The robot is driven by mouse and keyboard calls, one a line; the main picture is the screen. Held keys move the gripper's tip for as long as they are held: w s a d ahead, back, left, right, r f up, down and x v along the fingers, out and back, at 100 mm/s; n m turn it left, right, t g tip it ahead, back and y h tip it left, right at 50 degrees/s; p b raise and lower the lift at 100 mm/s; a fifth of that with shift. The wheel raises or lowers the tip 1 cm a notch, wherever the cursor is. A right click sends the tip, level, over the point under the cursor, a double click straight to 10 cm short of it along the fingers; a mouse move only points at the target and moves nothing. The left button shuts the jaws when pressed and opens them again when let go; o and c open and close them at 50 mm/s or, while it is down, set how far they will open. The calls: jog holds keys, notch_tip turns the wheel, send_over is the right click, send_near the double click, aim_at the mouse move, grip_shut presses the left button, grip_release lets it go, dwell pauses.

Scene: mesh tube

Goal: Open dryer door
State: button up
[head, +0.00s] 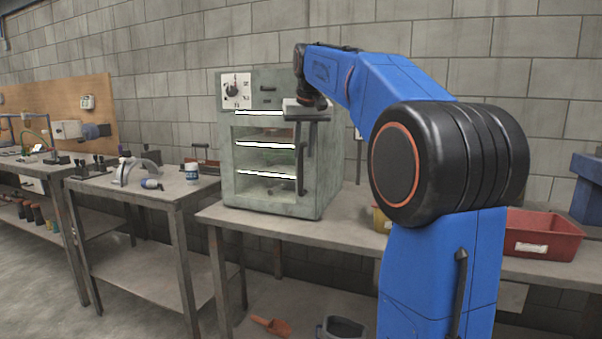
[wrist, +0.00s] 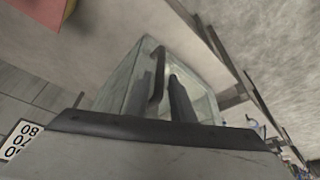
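The dryer (head: 270,205) is a worn grey-green cabinet on the bench. Its glass front door (head: 262,183) appears closed, with lit shelves behind it. A black vertical door handle (head: 302,172) is on the door's right side; it also shows in the wrist view (wrist: 158,75). My gripper (head: 309,152) points down in front of the dryer's upper right, close to the handle's upper end.
A dial panel (head: 236,91) is on the dryer's upper left. A red bin (head: 540,234) is on the bench at right, and a yellow item (head: 381,220) is partly hidden by my arm. A side table (head: 100,184) with small items stands at left. An orange scoop (head: 270,326) lies below.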

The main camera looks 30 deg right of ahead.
aim_at(301, 165)
jog(key=x, duration=0.9)
jog(key=shift+s, duration=0.1)
grip_shut()
